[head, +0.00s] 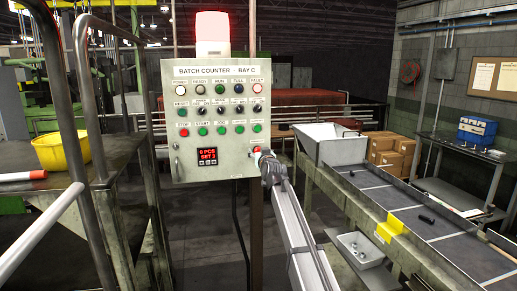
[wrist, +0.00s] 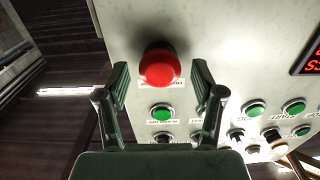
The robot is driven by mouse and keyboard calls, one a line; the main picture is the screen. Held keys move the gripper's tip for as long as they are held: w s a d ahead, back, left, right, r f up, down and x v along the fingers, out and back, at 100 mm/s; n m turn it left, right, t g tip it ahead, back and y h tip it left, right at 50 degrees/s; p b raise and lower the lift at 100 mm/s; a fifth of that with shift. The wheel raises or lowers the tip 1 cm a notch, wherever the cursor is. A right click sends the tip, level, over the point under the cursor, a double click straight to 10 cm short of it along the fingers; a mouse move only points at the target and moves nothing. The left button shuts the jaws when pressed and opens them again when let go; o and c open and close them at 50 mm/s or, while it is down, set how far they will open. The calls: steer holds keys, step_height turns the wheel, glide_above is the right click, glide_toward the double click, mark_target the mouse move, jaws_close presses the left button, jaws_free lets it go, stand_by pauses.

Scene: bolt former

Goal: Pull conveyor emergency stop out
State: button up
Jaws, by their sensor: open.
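The conveyor emergency stop is a red mushroom button (wrist: 160,68) on the pale panel, in the upper middle of the wrist view. In the head view the red button (head: 256,149) shows at the lower right of the panel, just beyond my gripper. My gripper (wrist: 160,85) is open, with one finger on each side of the button. Gaps show between both fingers and the button, so it is not held. In the head view my gripper (head: 266,158) partly covers the area around the button. I cannot tell how deep the button sits.
The "Batch Counter - Bay C" panel (head: 215,72) carries rows of lamps and buttons and a red display (head: 207,157). A lit red beacon (head: 212,28) tops it. A green button (wrist: 162,111) sits close between my fingers. A conveyor (head: 400,205) runs at the right; metal railings stand left.

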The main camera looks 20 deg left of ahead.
steer(key=shift+x, duration=0.8)
jaws_close()
steer(key=shift+s+d+f+b, duration=0.15)
steer(key=shift+s+f+b, duration=0.1)
steer(key=shift+b, duration=0.6)
steer(key=shift+s+d+r, duration=0.1)
steer(key=shift+s+r, duration=0.05)
steer(key=shift+r, duration=0.05)
jaws_free()
